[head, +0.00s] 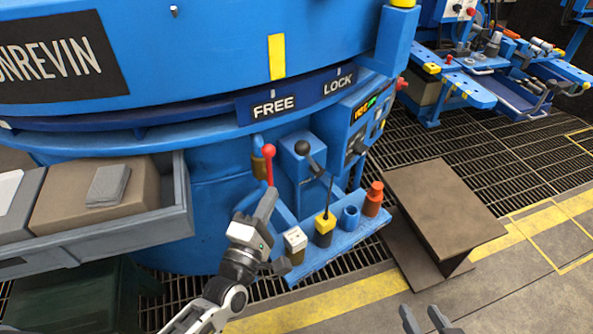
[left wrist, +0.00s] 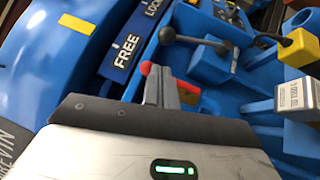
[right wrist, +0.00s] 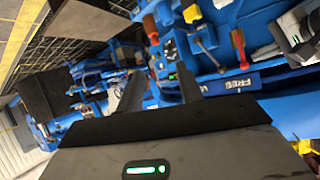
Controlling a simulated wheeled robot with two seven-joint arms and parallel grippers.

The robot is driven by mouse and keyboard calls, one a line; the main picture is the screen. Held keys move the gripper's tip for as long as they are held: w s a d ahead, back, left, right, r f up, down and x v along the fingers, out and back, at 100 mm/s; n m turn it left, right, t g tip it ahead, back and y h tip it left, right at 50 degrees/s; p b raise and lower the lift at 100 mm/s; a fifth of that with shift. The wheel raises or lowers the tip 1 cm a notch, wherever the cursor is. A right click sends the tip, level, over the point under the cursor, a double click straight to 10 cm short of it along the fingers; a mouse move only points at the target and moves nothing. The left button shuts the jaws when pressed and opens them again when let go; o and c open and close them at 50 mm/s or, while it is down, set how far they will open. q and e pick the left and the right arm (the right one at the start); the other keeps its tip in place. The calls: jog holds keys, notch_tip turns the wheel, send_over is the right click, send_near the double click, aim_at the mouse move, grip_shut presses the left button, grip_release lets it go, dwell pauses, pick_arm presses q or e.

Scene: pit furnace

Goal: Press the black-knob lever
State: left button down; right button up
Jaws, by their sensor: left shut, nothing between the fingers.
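The black-knob lever (head: 302,147) stands on a blue box on the furnace's front, its arm slanting down to the right. Its black knob (left wrist: 167,35) also shows in the left wrist view, above and beyond my fingertips. A red-knob lever (head: 268,150) stands just left of it and is partly hidden behind my fingers in the left wrist view. My left gripper (head: 269,200) is shut and empty, below the red knob and lower left of the black knob. My right gripper (head: 428,318) is open and empty at the bottom edge, far from both levers.
A blue shelf (head: 335,252) below the levers holds a white-topped block, a yellow-and-black device with an antenna, a blue cup and an orange item (head: 373,199). A grey tray (head: 110,238) juts out at left. A brown steel beam (head: 440,205) stands at right on the grating.

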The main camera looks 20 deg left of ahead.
pick_arm(q)
jog(key=shift+w+a+f+n, duration=0.1)
jog(key=shift+w+f+n, duration=0.25)
jog(key=shift+f, duration=0.35)
send_near(309, 158)
jog(key=w+a+r, duration=0.2)
jog(key=w+r, duration=0.1)
jog(key=r, duration=0.2)
jog(key=shift+w+a+r+b, duration=0.15)
jog(key=shift+w+a+b, duration=0.1)
jog(key=shift+a+b, duration=0.2)
